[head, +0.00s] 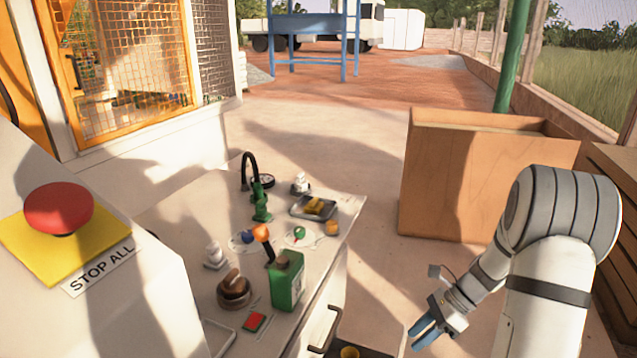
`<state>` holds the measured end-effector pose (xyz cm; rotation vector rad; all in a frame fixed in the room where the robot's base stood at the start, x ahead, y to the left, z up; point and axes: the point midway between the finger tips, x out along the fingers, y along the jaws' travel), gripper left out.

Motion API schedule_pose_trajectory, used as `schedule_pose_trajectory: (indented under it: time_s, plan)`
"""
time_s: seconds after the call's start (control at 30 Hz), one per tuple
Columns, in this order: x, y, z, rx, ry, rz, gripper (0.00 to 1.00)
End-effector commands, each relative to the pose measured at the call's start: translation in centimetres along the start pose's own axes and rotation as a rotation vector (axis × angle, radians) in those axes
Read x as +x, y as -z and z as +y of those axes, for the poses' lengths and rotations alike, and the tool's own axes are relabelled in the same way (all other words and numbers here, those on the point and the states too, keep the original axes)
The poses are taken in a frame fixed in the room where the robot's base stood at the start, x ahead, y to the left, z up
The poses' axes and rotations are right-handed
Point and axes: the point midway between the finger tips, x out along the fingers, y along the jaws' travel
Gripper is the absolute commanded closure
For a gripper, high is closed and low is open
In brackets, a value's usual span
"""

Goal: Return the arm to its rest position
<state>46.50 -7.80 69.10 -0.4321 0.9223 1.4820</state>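My arm (545,250) stands at the right of the head view, bent over at its upper joint, with its lower links reaching down and to the left. My gripper (424,334) has blue fingers and hangs low, to the right of the workbench and apart from it. The fingers look close together, but the angle hides whether there is a gap. I see nothing held in them.
The workbench (180,215) carries a green can (287,282), a brown pot (233,290) and a small tray (314,207). An open drawer (350,348) juts out below it. A wooden crate (470,180) stands behind my gripper. A red stop button (58,208) is at left.

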Motion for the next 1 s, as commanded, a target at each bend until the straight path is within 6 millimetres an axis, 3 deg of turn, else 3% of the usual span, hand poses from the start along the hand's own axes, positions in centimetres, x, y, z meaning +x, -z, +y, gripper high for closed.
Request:
schedule_pose_trajectory:
  time_s: [0.03,0.1,0.5,0.8,1.0]
  plan:
    - [-1.8,-2.5,1.5,-0.084,0.005,0.044,0.66]
    - [-3.2,-4.6,3.2,-0.203,0.004,0.106,0.66]
    - [-10.2,-14.7,13.5,-0.886,-0.034,0.448,0.66]
    - [-14.8,-19.9,21.0,-1.386,-0.101,0.710,0.66]
    - [-16.8,-21.6,24.4,-1.638,-0.153,0.852,0.66]
